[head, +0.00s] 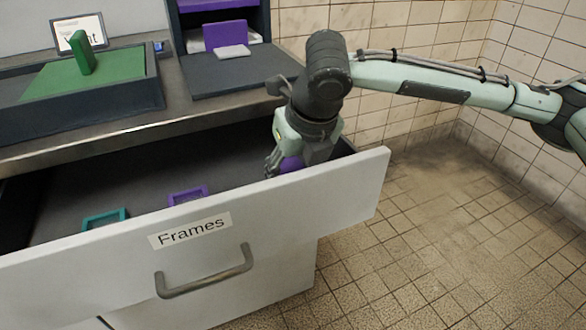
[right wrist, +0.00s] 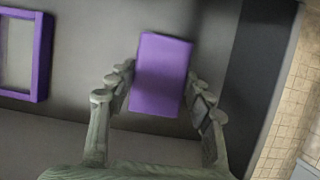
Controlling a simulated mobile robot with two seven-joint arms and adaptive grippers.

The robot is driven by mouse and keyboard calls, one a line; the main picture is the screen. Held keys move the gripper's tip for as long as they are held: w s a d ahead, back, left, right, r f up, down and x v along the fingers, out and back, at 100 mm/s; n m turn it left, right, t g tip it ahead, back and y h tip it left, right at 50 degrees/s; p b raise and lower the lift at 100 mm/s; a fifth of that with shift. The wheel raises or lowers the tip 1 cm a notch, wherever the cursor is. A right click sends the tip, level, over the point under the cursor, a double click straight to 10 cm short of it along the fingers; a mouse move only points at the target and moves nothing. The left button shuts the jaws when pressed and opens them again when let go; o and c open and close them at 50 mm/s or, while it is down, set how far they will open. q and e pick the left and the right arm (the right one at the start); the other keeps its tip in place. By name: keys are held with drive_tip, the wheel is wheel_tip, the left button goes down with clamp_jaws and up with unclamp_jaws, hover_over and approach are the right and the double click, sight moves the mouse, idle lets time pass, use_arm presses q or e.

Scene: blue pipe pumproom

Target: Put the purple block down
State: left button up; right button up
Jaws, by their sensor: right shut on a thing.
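The purple block (right wrist: 161,75) is between the two fingers of my right gripper (right wrist: 160,95) in the right wrist view. The gripper is shut on it. In the head view my right gripper (head: 287,163) reaches down into the open drawer at its right end, and only part of the purple block (head: 291,164) shows below the fingers. The drawer front hides the bottom there, so I cannot tell whether the block touches the drawer floor. My left gripper is not in view.
The open drawer (head: 100,270) is labelled Frames. A purple frame (head: 187,195) and a teal frame (head: 104,218) lie inside it. Above, the counter holds a dark tray with a green mat (head: 115,78) and green block (head: 82,52), and a dark shelf unit (head: 240,80) with purple parts. Tiled floor is clear at right.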

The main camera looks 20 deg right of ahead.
drive_tip(key=o, duration=1.2)
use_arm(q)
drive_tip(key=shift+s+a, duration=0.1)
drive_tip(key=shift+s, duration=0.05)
use_arm(e)
drive_tip(key=shift+r, duration=0.1)
drive_tip(key=v, duration=0.3)
drive_tip(key=shift+w+r+p, duration=0.1)
drive_tip(key=shift+p, duration=0.3)
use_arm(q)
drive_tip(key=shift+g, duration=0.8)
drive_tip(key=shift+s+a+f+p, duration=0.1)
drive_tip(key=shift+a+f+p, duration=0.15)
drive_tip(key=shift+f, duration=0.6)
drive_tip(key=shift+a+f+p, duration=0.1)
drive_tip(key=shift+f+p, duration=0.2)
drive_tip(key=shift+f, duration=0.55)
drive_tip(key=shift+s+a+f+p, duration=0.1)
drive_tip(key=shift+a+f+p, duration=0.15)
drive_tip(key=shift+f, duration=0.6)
use_arm(e)
drive_tip(key=shift+v, duration=4.45)
